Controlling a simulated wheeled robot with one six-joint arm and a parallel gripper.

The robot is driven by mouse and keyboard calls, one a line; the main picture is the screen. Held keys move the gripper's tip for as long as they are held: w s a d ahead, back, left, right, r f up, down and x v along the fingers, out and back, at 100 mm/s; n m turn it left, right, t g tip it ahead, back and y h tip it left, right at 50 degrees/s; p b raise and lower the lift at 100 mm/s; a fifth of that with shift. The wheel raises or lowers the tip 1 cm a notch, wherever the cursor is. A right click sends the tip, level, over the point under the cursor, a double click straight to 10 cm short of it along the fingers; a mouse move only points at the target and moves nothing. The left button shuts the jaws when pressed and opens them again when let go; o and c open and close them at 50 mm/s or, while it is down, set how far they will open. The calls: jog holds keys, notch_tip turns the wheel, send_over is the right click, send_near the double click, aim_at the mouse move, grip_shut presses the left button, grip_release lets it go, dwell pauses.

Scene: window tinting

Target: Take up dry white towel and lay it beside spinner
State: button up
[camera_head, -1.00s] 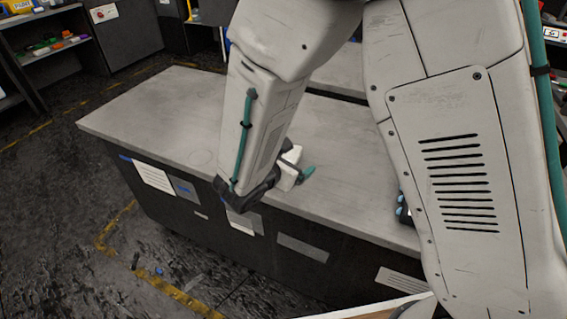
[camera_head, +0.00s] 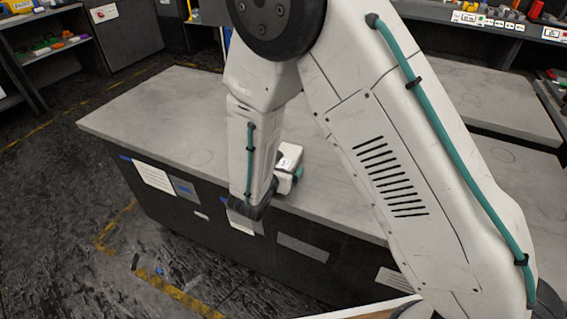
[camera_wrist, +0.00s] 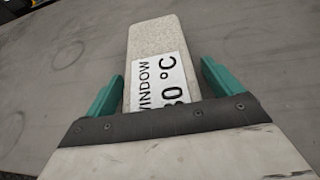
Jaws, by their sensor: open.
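A pale, speckled, block-shaped piece, seemingly the folded white towel (camera_wrist: 150,40), lies between my fingers in the wrist view. It bears a white label reading "WINDOW" and a °C figure. My gripper (camera_wrist: 160,88) is open, with a teal finger on each side and a narrow gap to the piece. In the head view my gripper (camera_head: 291,176) is at the bench's near edge, partly hidden by my forearm. A white labelled piece (camera_head: 288,158) shows there. I cannot tell how firmly it rests on the bench. I cannot see the spinner.
The grey bench top (camera_head: 160,105) is clear to the left. My arm covers much of its right side. Shelves with small coloured items (camera_head: 500,20) stand at the back right, and a shelf unit (camera_head: 40,50) at the far left. Yellow floor lines (camera_head: 175,293) run in front.

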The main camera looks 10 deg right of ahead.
jog(key=c, duration=1.1)
jog(key=shift+c, duration=0.2)
jog(key=shift+r, duration=0.15)
